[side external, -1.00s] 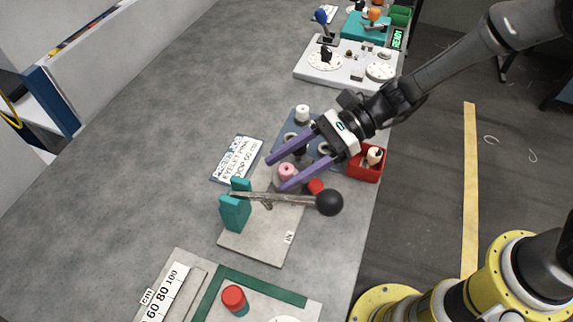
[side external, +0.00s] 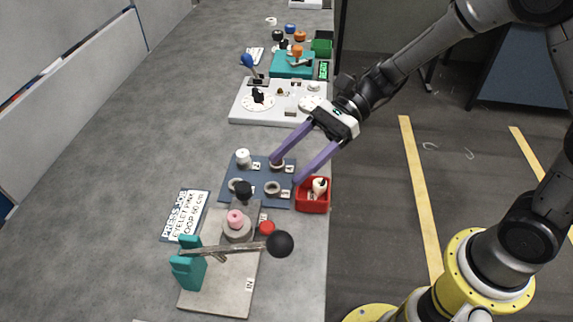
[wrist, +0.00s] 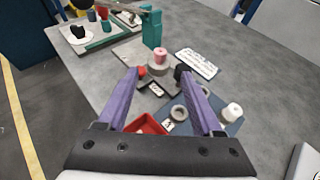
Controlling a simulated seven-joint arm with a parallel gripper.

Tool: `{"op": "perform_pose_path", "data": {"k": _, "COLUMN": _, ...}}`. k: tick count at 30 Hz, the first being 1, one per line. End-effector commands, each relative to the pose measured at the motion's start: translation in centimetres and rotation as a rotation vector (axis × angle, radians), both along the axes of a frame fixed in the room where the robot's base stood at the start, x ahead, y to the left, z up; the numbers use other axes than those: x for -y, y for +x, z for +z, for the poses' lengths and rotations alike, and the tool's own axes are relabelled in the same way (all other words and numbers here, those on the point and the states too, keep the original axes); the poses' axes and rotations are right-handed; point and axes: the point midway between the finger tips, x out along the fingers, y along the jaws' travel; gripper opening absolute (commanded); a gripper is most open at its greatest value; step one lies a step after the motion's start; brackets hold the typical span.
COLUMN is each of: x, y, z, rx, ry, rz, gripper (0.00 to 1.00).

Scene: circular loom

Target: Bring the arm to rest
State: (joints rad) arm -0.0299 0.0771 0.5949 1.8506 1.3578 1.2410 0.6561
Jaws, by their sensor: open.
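My gripper (side external: 286,172) is open, with its two long purple fingers apart and nothing between them. In the side view it hangs above the dark blue mat (side external: 258,200), its tips over the edge near the red bin (side external: 313,203). In the wrist view my gripper (wrist: 158,72) points toward the press, with the pink spool (wrist: 160,56) beyond the tips. The pink spool (side external: 235,219) sits on the grey press base (side external: 225,290). The press has a teal bracket (side external: 188,263) and a lever ending in a black ball (side external: 280,243).
A label card (side external: 186,214) lies left of the mat. A white spool (side external: 243,156) and grey rings stand on the mat. A white dial board (side external: 275,104) and a teal fixture (side external: 291,66) stand farther back. The left of the table is bare.

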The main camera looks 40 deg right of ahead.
Motion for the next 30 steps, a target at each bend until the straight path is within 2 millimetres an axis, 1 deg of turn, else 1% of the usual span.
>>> {"op": "perform_pose_path", "data": {"k": 3, "x": 0.0, "y": 0.0, "z": 0.1, "rx": 0.001, "ry": 0.000, "rz": -0.001, "gripper": 0.67}}
{"op": "perform_pose_path", "data": {"k": 5, "x": 0.0, "y": 0.0, "z": 0.4, "rx": 0.012, "ry": 0.001, "rz": -0.001, "gripper": 0.67}}
{"op": "perform_pose_path", "data": {"k": 8, "x": 0.1, "y": 0.1, "z": 2.9, "rx": 0.079, "ry": 0.003, "rz": -0.003, "gripper": 0.67}}
{"op": "perform_pose_path", "data": {"k": 9, "x": 0.2, "y": -0.2, "z": 4.3, "rx": 0.119, "ry": -0.001, "rz": 0.001, "gripper": 0.67}}
{"op": "perform_pose_path", "data": {"k": 11, "x": 0.6, "y": -1.6, "z": 6.3, "rx": 0.191, "ry": -0.032, "rz": 0.030, "gripper": 0.67}}
{"op": "perform_pose_path", "data": {"k": 12, "x": 1.0, "y": -2.8, "z": 7.5, "rx": 0.251, "ry": -0.068, "rz": 0.058, "gripper": 0.67}}
{"op": "perform_pose_path", "data": {"k": 14, "x": 1.9, "y": -5.0, "z": 8.8, "rx": 0.356, "ry": -0.144, "rz": 0.113, "gripper": 0.67}}
{"op": "perform_pose_path", "data": {"k": 15, "x": 2.6, "y": -6.6, "z": 9.3, "rx": 0.431, "ry": -0.204, "rz": 0.157, "gripper": 0.67}}
{"op": "perform_pose_path", "data": {"k": 17, "x": 4.0, "y": -8.8, "z": 9.7, "rx": 0.549, "ry": -0.303, "rz": 0.225, "gripper": 0.67}}
{"op": "perform_pose_path", "data": {"k": 18, "x": 5.1, "y": -10.3, "z": 9.7, "rx": 0.629, "ry": -0.377, "rz": 0.274, "gripper": 0.67}}
{"op": "perform_pose_path", "data": {"k": 20, "x": 7.0, "y": -12.3, "z": 9.6, "rx": 0.751, "ry": -0.498, "rz": 0.354, "gripper": 0.67}}
{"op": "perform_pose_path", "data": {"k": 21, "x": 8.3, "y": -13.5, "z": 9.3, "rx": 0.828, "ry": -0.581, "rz": 0.410, "gripper": 0.67}}
{"op": "perform_pose_path", "data": {"k": 23, "x": 10.4, "y": -15.0, "z": 8.9, "rx": 0.936, "ry": -0.708, "rz": 0.497, "gripper": 0.67}}
{"op": "perform_pose_path", "data": {"k": 25, "x": 13.0, "y": -16.4, "z": 8.3, "rx": 1.048, "ry": -0.857, "rz": 0.606, "gripper": 0.67}}
{"op": "perform_pose_path", "data": {"k": 27, "x": 15.4, "y": -17.4, "z": 7.8, "rx": 1.135, "ry": -0.993, "rz": 0.718, "gripper": 0.67}}
{"op": "perform_pose_path", "data": {"k": 30, "x": 18.4, "y": -18.1, "z": 7.2, "rx": 1.215, "ry": -1.150, "rz": 0.879, "gripper": 0.67}}
